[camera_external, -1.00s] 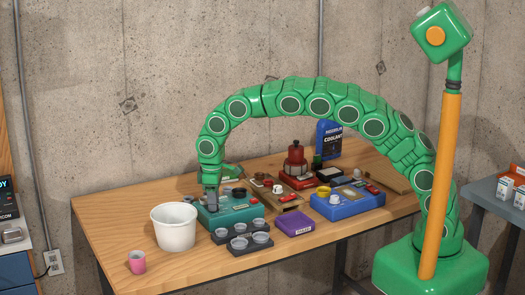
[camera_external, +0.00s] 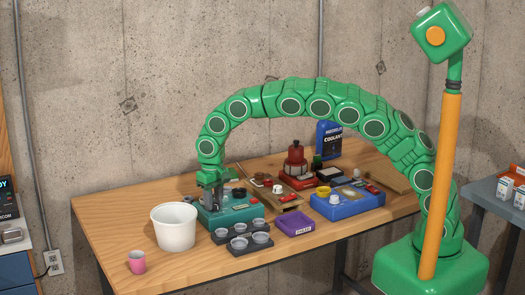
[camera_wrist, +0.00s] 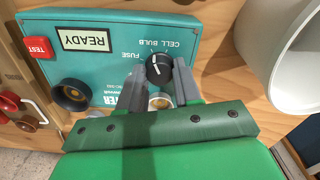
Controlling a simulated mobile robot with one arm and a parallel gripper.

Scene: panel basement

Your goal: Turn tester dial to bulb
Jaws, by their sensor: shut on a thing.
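The teal tester (camera_external: 238,212) stands on the table near the white bucket. In the wrist view its casing (camera_wrist: 105,30) shows upside down, with FUSE, CELL and BULB printed around a black dial (camera_wrist: 158,68). In the external view my gripper (camera_external: 212,192) reaches down onto the tester's left end, where the fingers hide the dial.
The tester carries a READY display (camera_wrist: 83,40), a red TEST button (camera_wrist: 37,48) and a dark round socket (camera_wrist: 72,94). The white bucket (camera_external: 174,228) stands close by, left of the tester. A dark tray of cups (camera_external: 232,240) and a purple tray (camera_external: 294,224) lie in front and right.

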